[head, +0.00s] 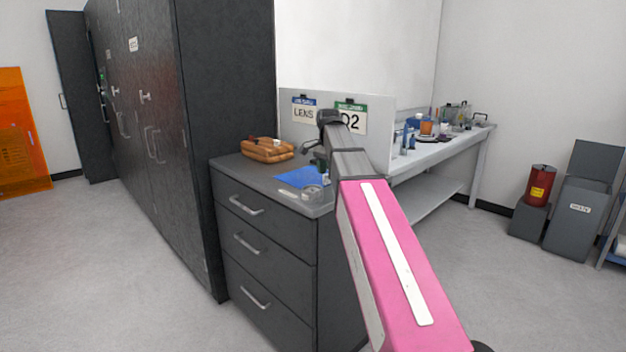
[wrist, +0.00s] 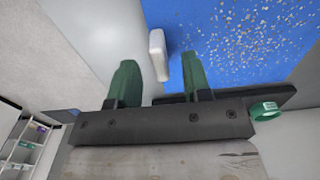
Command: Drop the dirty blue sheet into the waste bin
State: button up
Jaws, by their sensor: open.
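The blue sheet (head: 300,177) lies on the grey top of the drawer cabinet. In the wrist view the sheet (wrist: 245,40) is covered in pale and brown specks. My gripper (head: 320,164) is over the cabinet top by the sheet, partly hidden by my arm. In the wrist view my gripper (wrist: 159,60) has its two green fingers apart, one over the sheet and one beyond its edge. A small white block (wrist: 158,54) shows between them at the sheet's edge. A grey bin (head: 578,215) with a raised lid and a white label stands on the floor at far right.
A brown tray-like stack (head: 267,150) sits at the back of the cabinet top. A small clear round item (head: 312,190) lies near its front edge. A red can (head: 540,185) stands on a dark box beside the bin. A cluttered bench (head: 440,155) runs behind; the floor before the bin looks clear.

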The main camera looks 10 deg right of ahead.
notch_tip(320, 180, down, 3)
jog(key=shift+d+r, duration=0.1)
jog(key=shift+r, duration=0.05)
grip_shut()
jog(key=shift+r, duration=0.2)
